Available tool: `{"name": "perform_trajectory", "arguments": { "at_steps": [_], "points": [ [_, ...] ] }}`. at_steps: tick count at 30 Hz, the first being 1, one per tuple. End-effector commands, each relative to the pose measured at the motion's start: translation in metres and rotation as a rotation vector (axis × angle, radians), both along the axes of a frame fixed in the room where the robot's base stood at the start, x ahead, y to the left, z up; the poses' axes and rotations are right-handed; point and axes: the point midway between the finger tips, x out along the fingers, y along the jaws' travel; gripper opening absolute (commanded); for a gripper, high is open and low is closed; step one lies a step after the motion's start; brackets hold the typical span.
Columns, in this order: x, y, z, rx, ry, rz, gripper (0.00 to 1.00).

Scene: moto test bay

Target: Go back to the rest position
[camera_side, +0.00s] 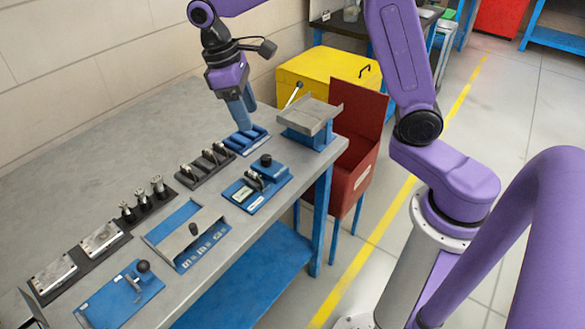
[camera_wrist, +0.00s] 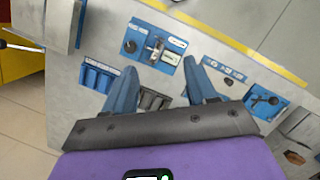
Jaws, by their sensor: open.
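My gripper (camera_side: 241,112) has blue fingers that point down at the far end of the grey workbench (camera_side: 130,130). It is just above a blue slotted rack (camera_side: 246,140); I cannot tell if a finger touches it. In the wrist view my gripper (camera_wrist: 163,80) is open, its two fingers well apart with nothing held between them. The blue rack (camera_wrist: 97,78) shows there beside the left finger. A dark rack (camera_side: 205,163) with several metal parts lies close to the blue rack, and it shows partly between the fingers in the wrist view (camera_wrist: 152,100).
Blue fixtures with black knobs (camera_side: 257,184) (camera_side: 120,296) and a blue panel (camera_side: 187,233) line the bench's front. Upright metal parts (camera_side: 141,196) and metal blocks (camera_side: 100,238) stand behind. A tilted grey tray (camera_side: 308,115) and a red bin (camera_side: 352,165) are at right. The bench's back is clear.

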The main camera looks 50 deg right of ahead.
Motion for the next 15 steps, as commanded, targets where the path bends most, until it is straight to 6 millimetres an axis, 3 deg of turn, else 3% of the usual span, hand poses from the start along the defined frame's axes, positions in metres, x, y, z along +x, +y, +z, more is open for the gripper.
{"name": "perform_trajectory", "arguments": {
  "at_steps": [7,15],
  "points": [
    [-0.071,0.005,0.004,0.047,-0.060,0.143,0.57],
    [-0.149,-0.006,-0.002,0.110,-0.113,0.290,0.57]
  ]
}}
